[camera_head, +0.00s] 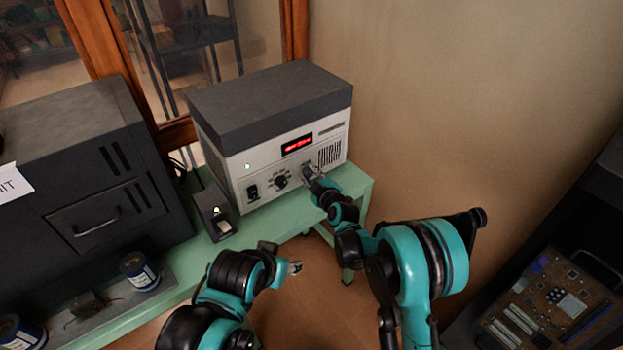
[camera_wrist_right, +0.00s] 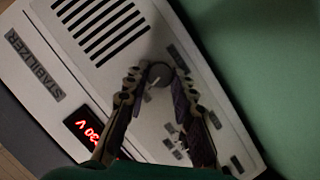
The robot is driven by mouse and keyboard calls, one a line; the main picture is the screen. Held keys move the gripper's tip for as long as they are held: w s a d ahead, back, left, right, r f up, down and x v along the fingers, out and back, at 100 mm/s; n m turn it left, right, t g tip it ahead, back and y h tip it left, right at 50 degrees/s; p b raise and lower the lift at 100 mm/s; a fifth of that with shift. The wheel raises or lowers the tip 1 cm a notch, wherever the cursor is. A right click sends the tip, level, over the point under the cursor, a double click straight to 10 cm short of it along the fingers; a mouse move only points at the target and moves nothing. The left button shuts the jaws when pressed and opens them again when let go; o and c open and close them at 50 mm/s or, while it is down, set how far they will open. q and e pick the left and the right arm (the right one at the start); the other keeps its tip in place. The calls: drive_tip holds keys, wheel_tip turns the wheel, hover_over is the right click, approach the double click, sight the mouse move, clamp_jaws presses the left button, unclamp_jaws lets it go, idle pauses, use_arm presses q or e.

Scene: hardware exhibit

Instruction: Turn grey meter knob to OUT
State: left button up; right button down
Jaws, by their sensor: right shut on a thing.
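The stabilizer (camera_head: 285,155) is a white-fronted box with a dark grey top, standing on a green table. Its grey meter knob (camera_wrist_right: 159,74) shows in the right wrist view as a round knob with a pale pointer line, below the vent slots. My right gripper (camera_wrist_right: 158,78) has its fingers on both sides of this knob and is shut on it. In the head view my right gripper (camera_head: 312,172) is against the right part of the panel and hides the knob. The labels around the knob are too small to read. My left gripper (camera_head: 292,262) hangs in front of the table, apart from the box.
A red lit display (camera_head: 297,144), a black dial (camera_head: 281,182) and a black switch (camera_head: 253,192) are on the panel. A small grey switch box (camera_head: 213,212) stands left of it. A dark oven-like unit (camera_head: 95,165) is at the left. A wall (camera_head: 450,100) rises at the right.

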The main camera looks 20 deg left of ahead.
drive_tip(key=shift+f+n+b, duration=0.1)
drive_tip(key=shift+n+b, duration=0.2)
drive_tip(key=shift+n, duration=0.2)
drive_tip(key=shift+t, duration=0.3)
drive_tip(key=c, duration=1.3)
unclamp_jaws()
drive_tip(key=shift+o, duration=0.2)
drive_tip(key=shift+s, duration=0.1)
drive_tip(key=v, duration=1.2)
